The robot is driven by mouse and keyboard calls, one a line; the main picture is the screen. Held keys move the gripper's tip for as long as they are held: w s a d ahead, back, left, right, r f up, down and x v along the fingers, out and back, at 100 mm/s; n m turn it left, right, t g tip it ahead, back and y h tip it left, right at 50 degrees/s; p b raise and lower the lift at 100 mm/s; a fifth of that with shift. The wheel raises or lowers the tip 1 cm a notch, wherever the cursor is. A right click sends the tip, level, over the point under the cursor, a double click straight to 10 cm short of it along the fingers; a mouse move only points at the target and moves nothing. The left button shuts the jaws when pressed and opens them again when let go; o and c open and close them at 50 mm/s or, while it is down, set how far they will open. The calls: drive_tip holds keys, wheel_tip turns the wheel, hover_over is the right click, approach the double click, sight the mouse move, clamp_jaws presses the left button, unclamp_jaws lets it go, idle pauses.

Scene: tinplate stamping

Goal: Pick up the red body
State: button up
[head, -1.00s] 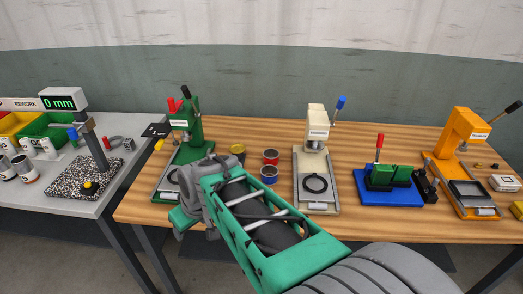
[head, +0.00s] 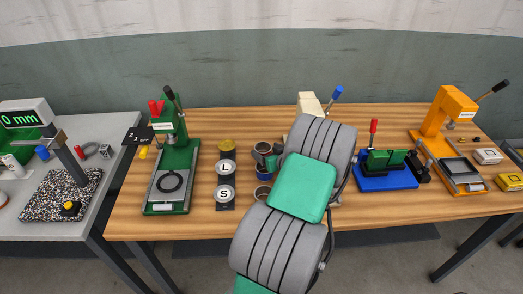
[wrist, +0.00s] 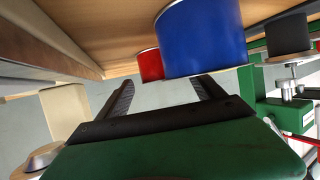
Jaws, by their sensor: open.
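The red body (wrist: 151,66) is a small red can, partly hidden behind a larger-looking blue can (wrist: 203,38) in the wrist view. That view is turned over, with the wooden table at the top. My gripper (wrist: 166,82) is open and empty, its two dark fingers spread apart below the cans in the picture. The red body lies beyond the fingertips, near the gap between them; contact does not show. In the head view my arm covers most of the can area, and the red body cannot be made out clearly there.
Left of my arm, a dark strip (head: 226,205) bears discs marked L (head: 226,167) and S (head: 224,193). A green press (head: 174,150) stands farther left. A cream press (head: 307,101) is partly hidden behind my arm. A blue-based fixture (head: 387,180) and orange press (head: 445,120) stand right.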

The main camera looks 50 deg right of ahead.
sight(260, 146)
drive_tip(key=x, duration=0.3)
drive_tip(key=shift+w+f, duration=0.15)
drive_tip(key=shift+w, duration=0.15)
drive_tip(key=shift+s, duration=0.1)
drive_tip(key=c, duration=1.4)
